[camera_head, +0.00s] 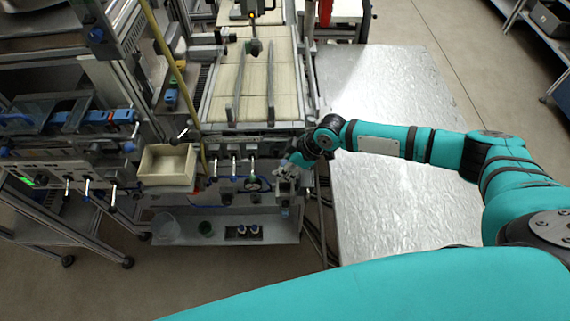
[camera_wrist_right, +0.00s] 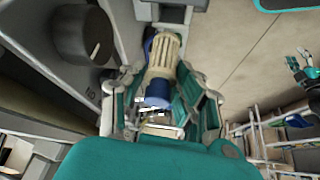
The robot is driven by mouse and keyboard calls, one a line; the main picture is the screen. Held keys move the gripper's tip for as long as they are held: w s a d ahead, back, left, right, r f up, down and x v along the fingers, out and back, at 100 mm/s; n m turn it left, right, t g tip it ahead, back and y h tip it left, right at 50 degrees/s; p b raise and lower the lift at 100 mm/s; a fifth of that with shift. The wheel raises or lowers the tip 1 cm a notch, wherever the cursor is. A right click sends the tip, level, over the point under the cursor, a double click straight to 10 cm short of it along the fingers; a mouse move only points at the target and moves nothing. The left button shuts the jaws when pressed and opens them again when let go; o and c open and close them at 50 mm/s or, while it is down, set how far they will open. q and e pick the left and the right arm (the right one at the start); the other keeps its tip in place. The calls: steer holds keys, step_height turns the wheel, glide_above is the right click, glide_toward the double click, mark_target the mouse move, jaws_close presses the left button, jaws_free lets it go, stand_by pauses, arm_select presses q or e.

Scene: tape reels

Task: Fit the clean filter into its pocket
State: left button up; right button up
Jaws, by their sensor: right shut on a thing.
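My right gripper (camera_head: 287,178) is at the front right corner of the bench machine, above the right end of its lower shelf. In the right wrist view the gripper (camera_wrist_right: 160,95) is shut on a ribbed cream filter with blue ends (camera_wrist_right: 163,55), its fingers on both sides of it. The filter's far end points at a grey metal part (camera_wrist_right: 168,14); I cannot tell whether they touch or whether this is the pocket. A small teal and dark shape at the right edge of the wrist view looks like my left gripper (camera_wrist_right: 303,68), too small to read.
A cream bin (camera_head: 167,182) stands left. A large dark knob (camera_wrist_right: 84,35) is close left of the filter. A bare metal table (camera_head: 385,205) is right.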

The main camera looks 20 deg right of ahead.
mark_target(285, 183)
steer(key=shift+f+b, duration=4.1)
steer(key=shift+f, duration=0.8)
steer(key=shift+s+d+f+b, duration=0.1)
steer(key=shift+s+f+b, duration=0.2)
steer(key=shift+s+f, duration=0.2)
jaws_close()
steer(key=o, duration=0.8)
jaws_free()
steer(key=o, duration=0.4)
steer(key=shift+w+f, duration=0.2)
steer(key=shift+w, duration=0.15)
steer(key=shift+s+d+r, duration=0.1)
